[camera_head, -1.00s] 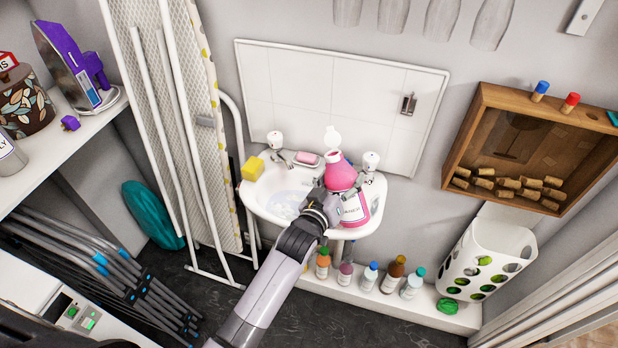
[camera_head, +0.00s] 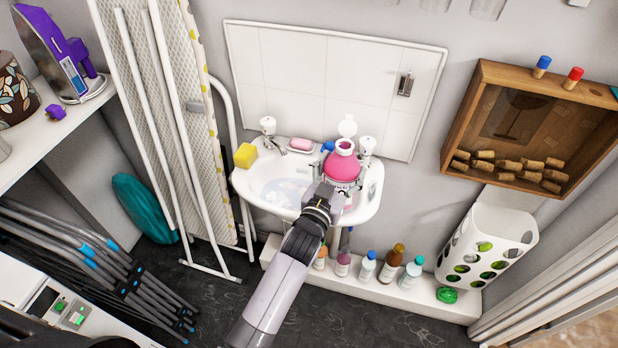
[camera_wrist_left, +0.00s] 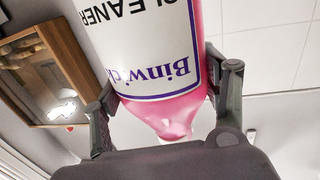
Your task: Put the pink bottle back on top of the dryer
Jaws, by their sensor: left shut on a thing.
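The pink bottle (camera_head: 343,167) has a pink top, a white label and an open white flip cap. In the head view it is over the right part of the sink, its open mouth towards the camera. My left gripper (camera_head: 337,187) is shut on it, a finger on each side. In the left wrist view the bottle (camera_wrist_left: 160,75) is between the fingers of my left gripper (camera_wrist_left: 165,95), its label text upside down. A white appliance (camera_head: 25,290) with a green-lit panel, perhaps the dryer, is partly cut off at lower left. My right gripper is not in view.
The white sink (camera_head: 250,185) holds a yellow sponge (camera_head: 245,155) and pink soap (camera_head: 301,144). Several small bottles stand on a low ledge (camera_head: 420,300). An ironing board (camera_head: 160,120) leans left of the sink. A wooden wall box (camera_head: 545,100) and white basket (camera_head: 490,245) are right.

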